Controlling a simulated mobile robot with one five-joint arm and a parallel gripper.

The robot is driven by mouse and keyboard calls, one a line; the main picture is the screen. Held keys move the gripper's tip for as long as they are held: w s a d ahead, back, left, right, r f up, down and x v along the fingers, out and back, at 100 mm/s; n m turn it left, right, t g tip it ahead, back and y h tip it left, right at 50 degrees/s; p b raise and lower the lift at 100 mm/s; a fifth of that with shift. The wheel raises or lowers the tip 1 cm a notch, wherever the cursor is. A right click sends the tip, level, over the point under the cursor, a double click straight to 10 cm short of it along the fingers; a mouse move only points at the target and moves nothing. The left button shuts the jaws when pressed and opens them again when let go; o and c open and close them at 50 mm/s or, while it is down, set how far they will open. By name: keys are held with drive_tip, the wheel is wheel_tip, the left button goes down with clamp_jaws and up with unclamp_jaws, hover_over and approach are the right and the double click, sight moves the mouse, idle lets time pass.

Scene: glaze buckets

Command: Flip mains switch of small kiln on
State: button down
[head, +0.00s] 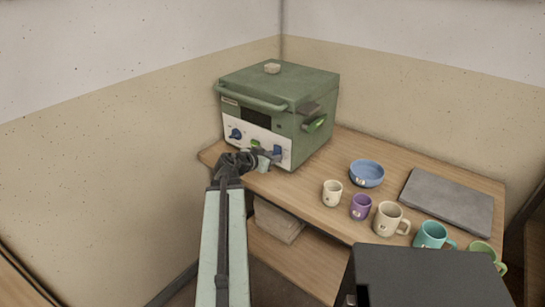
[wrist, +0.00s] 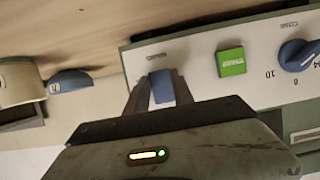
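The small kiln (head: 262,88) is a green box on the wooden table, with a white control panel (wrist: 190,55) on its front. A blue switch (wrist: 162,88), which looks like the mains switch, sits at one end of the panel; it also shows in the head view (head: 278,152). My gripper (wrist: 161,82) is at the panel, its two dark fingers on either side of the blue switch, with no clear gap showing. In the head view my gripper (head: 265,157) partly covers the panel's lower right. The switch's on or off position cannot be read.
A green button (wrist: 230,62) and a blue knob (wrist: 298,55) are beside the switch. A blue bowl (head: 367,173), a purple cup (head: 361,207), several other mugs and a grey slab (head: 447,200) stand right of the kiln.

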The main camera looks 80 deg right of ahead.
drive_tip(key=shift+a+f+g+h+b, duration=0.1)
drive_tip(key=shift+f+g+h+b, duration=0.6)
drive_tip(key=shift+b, duration=1.55)
drive_tip(key=f+h+b, duration=0.1)
drive_tip(key=b, duration=0.3)
drive_tip(key=shift+s+r+g+h+b, duration=0.15)
drive_tip(key=shift+g+h+b, duration=0.3)
drive_tip(key=shift+b, duration=0.5)
drive_tip(key=shift+r+h, duration=0.25)
drive_tip(key=shift+r, duration=0.15)
drive_tip(key=c, duration=1.1)
unclamp_jaws()
drive_tip(key=shift+s, duration=0.1)
